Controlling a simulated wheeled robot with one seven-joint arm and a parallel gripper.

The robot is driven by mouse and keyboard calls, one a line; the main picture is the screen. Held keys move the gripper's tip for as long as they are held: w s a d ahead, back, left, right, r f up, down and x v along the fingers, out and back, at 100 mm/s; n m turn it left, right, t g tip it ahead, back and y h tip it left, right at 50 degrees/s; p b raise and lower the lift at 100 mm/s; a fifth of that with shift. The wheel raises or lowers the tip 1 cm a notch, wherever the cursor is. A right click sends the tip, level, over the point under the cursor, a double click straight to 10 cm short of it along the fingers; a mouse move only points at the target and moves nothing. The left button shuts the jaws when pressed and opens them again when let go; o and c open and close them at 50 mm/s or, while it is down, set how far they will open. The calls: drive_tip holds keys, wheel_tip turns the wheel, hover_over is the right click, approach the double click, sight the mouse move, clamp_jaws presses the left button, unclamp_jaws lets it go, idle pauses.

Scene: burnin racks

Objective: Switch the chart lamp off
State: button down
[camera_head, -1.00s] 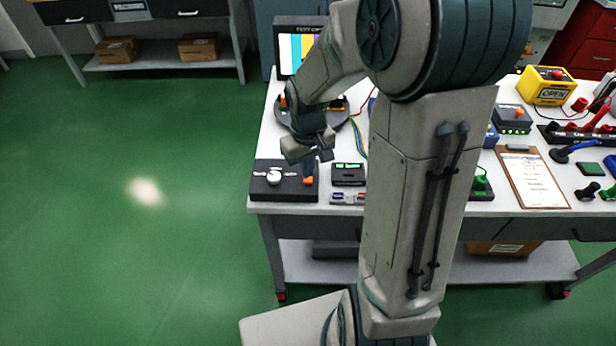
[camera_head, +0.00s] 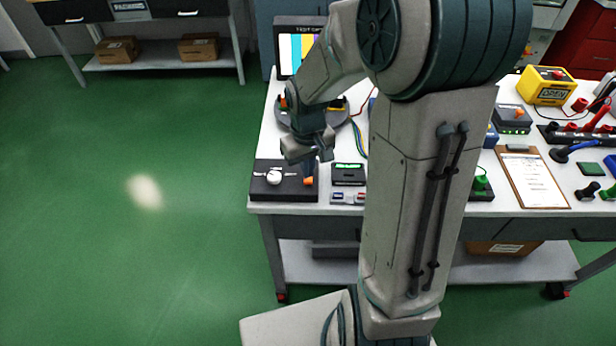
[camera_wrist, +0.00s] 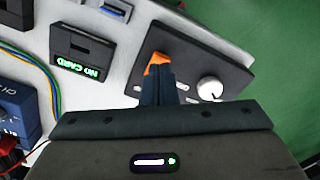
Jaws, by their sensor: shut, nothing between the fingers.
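A black panel (camera_head: 272,190) lies at the front left corner of the white bench, with a white round knob (camera_head: 274,177) and an orange switch lever (camera_head: 308,181). The wrist view shows the same knob (camera_wrist: 209,88) and orange lever (camera_wrist: 156,63). My gripper (camera_head: 318,160) is shut and empty, just above and behind the lever. In the wrist view its dark fingertips (camera_wrist: 158,78) overlap the lever's lower part; I cannot tell whether they touch. A lit screen (camera_head: 297,50) with colour bars stands behind. No lamp is clearly identifiable.
A black card reader (camera_head: 348,174) sits right of the panel, with a small grey item (camera_head: 347,198) in front. A dark round base (camera_head: 338,117) and coloured wires lie behind. A clipboard (camera_head: 530,178) lies farther right. Open green floor is left of the bench.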

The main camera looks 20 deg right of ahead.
drive_tip(key=shift+f+b, duration=0.8)
drive_tip(key=shift+f, duration=0.2)
idle(0.5)
drive_tip(key=shift+r, duration=0.1)
drive_tip(key=shift+r+p, duration=2.85)
drive_tip(key=shift+r, duration=0.65)
drive_tip(key=s+r+m+t, duration=0.2)
drive_tip(key=s+r+t, duration=0.1)
drive_tip(key=s+r, duration=0.8)
drive_tip(key=s, duration=0.3)
drive_tip(key=shift+s+r, duration=0.15)
drive_tip(key=shift+s, duration=0.1)
